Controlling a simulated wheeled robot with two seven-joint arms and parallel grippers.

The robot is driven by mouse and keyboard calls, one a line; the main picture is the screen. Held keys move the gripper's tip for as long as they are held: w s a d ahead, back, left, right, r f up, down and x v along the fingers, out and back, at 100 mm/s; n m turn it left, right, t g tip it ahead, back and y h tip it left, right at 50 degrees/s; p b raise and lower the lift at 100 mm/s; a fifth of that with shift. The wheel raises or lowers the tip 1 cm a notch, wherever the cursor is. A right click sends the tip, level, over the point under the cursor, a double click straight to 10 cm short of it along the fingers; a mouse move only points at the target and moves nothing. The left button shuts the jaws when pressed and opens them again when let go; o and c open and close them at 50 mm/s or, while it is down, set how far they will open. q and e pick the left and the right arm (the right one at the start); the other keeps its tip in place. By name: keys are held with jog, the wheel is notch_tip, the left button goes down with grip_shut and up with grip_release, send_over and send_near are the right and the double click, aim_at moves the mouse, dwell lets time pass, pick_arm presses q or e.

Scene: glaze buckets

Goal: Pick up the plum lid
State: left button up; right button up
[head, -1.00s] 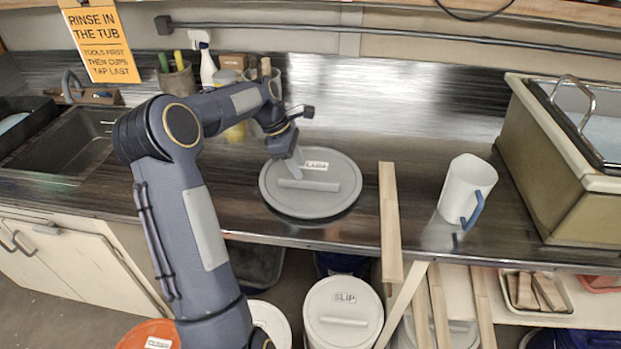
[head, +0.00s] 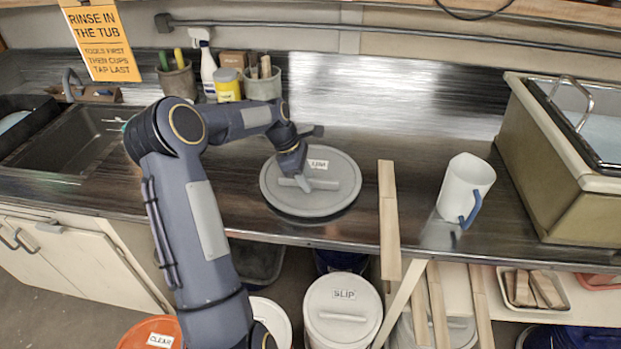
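A round grey lid (head: 335,201) lies flat on the dark counter, with a straight bar handle (head: 328,184) across its top. Its small white label (head: 318,164) is hard to read but seems to say PLUM. My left gripper (head: 303,183) points down over the lid, with its fingertips at the left part of the bar handle. The wrist hides part of the lid and that end of the handle, so I cannot tell whether the fingers have closed on it. My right gripper is out of view.
Wooden slats (head: 389,220) stick up right of the lid, with a white pitcher (head: 466,188) beyond. A tub (head: 560,190) stands far right. Brush pots and bottles (head: 228,85) stand behind my arm. Lidded buckets, including SLIP (head: 342,312), stand below the counter.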

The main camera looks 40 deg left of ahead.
pick_arm(q)
grip_shut()
jog(key=shift+r, duration=0.1)
